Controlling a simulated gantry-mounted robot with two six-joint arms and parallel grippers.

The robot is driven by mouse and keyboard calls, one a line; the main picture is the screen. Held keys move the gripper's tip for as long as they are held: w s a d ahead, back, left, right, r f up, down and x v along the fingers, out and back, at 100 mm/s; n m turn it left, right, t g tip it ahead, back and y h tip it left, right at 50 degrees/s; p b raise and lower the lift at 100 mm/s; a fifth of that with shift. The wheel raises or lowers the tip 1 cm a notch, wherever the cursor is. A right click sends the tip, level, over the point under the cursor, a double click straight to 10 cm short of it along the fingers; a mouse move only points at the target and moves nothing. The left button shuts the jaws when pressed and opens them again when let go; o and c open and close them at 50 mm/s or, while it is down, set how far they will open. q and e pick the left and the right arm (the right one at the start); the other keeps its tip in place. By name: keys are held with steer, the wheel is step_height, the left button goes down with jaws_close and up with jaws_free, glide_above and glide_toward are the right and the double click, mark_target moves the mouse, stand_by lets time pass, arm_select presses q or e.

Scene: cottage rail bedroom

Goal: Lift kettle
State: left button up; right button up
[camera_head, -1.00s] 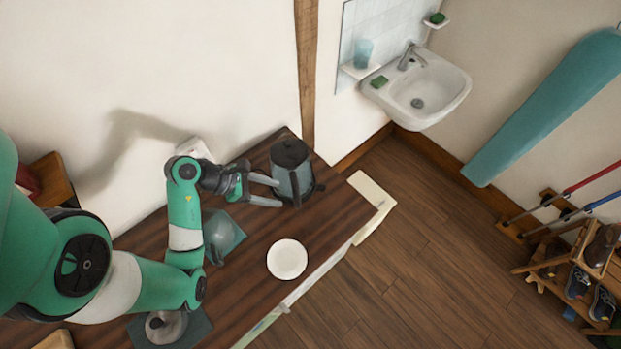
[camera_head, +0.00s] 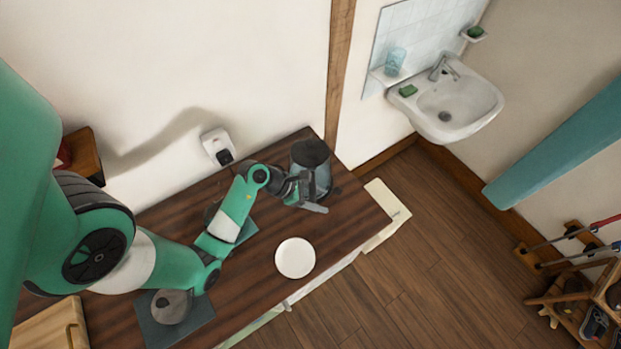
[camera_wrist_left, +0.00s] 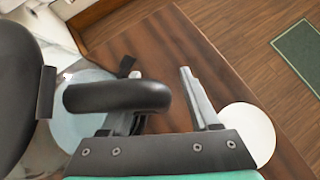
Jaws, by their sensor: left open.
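The kettle (camera_head: 323,178) has a dark lid and a blue-grey body. It stands at the far right end of the dark wooden counter. My left gripper (camera_head: 314,196) is open at the kettle's near side. In the left wrist view the kettle's black handle (camera_wrist_left: 115,97) crosses over one finger and its end reaches into the gap between the fingers (camera_wrist_left: 165,100). The other finger stands clear to the right of the handle. The handle hides part of the first finger, so contact cannot be told. My right gripper is not in view.
A white plate (camera_head: 295,258) lies on the counter (camera_head: 245,285) near its front edge, close to the gripper. A wall socket (camera_head: 218,146) is behind the counter. A lidded pot (camera_head: 171,306) on a dark mat stands at the near left. A washbasin (camera_head: 452,104) hangs beyond the counter.

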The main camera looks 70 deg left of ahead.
arm_select(q)
steer(key=shift+w+f, duration=0.1)
steer(key=shift+f, duration=0.05)
steer(key=shift+c, duration=0.4)
jaws_close()
stand_by(0.9)
steer(key=shift+r, duration=0.2)
